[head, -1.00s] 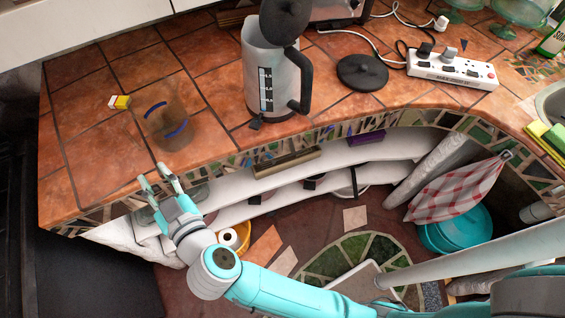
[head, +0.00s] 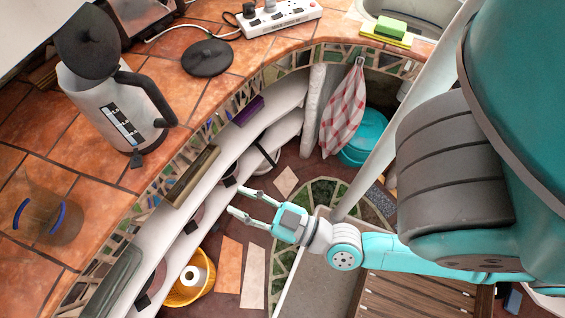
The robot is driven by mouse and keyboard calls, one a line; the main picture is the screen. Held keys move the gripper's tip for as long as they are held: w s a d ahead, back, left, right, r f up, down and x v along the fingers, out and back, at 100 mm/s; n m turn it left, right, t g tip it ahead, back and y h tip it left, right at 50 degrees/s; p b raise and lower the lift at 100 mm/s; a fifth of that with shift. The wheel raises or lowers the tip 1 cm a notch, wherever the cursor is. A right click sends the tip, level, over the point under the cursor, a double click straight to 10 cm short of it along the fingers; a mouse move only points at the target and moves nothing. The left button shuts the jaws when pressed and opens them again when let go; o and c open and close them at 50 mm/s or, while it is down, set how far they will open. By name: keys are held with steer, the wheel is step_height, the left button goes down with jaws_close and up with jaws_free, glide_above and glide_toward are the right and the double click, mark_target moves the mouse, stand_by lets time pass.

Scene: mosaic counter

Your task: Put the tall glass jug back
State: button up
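A clear glass vessel with blue bands (head: 48,222), which looks to be the tall glass jug, stands on the tiled counter (head: 200,85) at the lower left. It is see-through, so its outline is faint. My gripper (head: 239,201) is open and empty. Its two fingers point left, and it shows in front of the shelves below the counter, well to the right of the jug and apart from it.
A kettle (head: 105,100) with its dark lid raised stands on the counter behind the jug. A black round base (head: 208,58) and a white power strip (head: 280,20) lie further back. White curved shelves (head: 215,165) and a yellow bin (head: 187,290) are below.

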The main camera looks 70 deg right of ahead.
steer(key=s+d+f+g, duration=0.1)
steer(key=s+f+g, duration=0.3)
steer(key=s, duration=0.8)
steer(key=shift+s+m+g, duration=0.25)
steer(key=shift+m+g, duration=0.15)
steer(key=shift+d, duration=0.1)
